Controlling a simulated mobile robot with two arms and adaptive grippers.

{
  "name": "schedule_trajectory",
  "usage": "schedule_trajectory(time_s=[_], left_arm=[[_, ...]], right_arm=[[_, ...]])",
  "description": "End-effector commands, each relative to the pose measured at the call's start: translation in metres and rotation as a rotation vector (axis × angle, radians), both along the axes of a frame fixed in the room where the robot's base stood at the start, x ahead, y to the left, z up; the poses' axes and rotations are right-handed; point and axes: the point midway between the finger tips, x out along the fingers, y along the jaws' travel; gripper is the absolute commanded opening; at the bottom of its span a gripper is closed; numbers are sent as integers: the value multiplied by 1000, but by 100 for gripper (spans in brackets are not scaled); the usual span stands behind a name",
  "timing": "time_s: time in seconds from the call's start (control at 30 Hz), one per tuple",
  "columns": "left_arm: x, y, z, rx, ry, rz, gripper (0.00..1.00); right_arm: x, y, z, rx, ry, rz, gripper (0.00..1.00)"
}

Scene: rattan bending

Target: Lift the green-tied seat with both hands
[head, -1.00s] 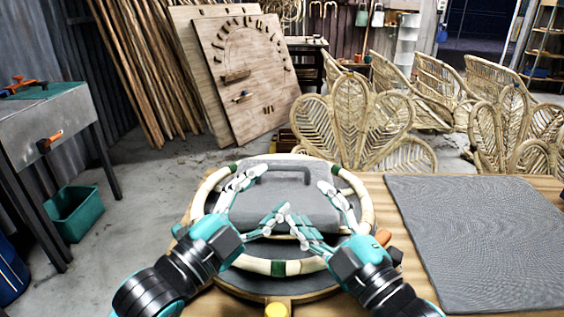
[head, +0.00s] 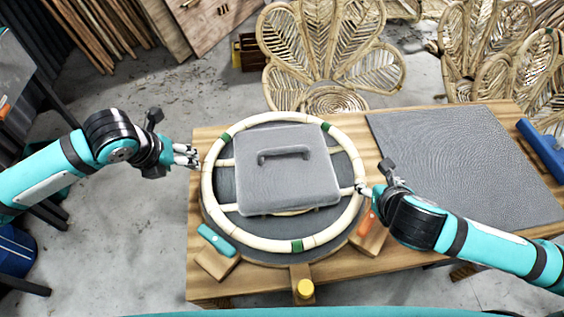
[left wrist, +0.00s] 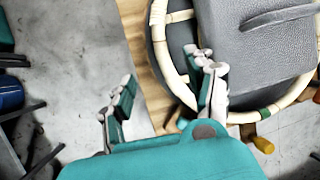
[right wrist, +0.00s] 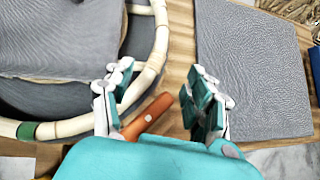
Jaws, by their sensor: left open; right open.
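The seat is a pale rattan ring with green ties (head: 297,246), lying on a dark round base on the wooden table. A grey square block with a handle (head: 286,180) sits inside the ring. My left gripper (head: 194,156) is open just left of the ring in the head view; in the left wrist view its open fingers (left wrist: 165,95) stand near the ring (left wrist: 158,35). My right gripper (head: 364,189) is open at the ring's right side. In the right wrist view its open fingers (right wrist: 158,95) are beside the ring (right wrist: 155,62); contact is unclear.
A grey mat (head: 465,160) covers the table's right part, with a blue object (head: 541,148) at its edge. A teal-handled clamp (head: 216,240) and an orange-handled one (head: 367,222) flank the base's front. Petal-backed rattan chairs (head: 330,50) stand behind the table.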

Motion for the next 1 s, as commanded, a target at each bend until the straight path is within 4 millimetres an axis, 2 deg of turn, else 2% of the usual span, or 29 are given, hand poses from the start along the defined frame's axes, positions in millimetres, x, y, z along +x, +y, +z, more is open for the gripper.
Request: schedule_trajectory(time_s=[0.23,0.37,1.0], left_arm=[[2,-1,-3,-3,-2,2,56],[7,-3,-15,-6,0,3,56],[56,-20,-127,-5,0,3,56]], right_arm=[[3,1,-3,4,-1,-1,56],[12,0,-12,5,-1,-2,56],[99,-7,-98,5,-2,-3,56]])
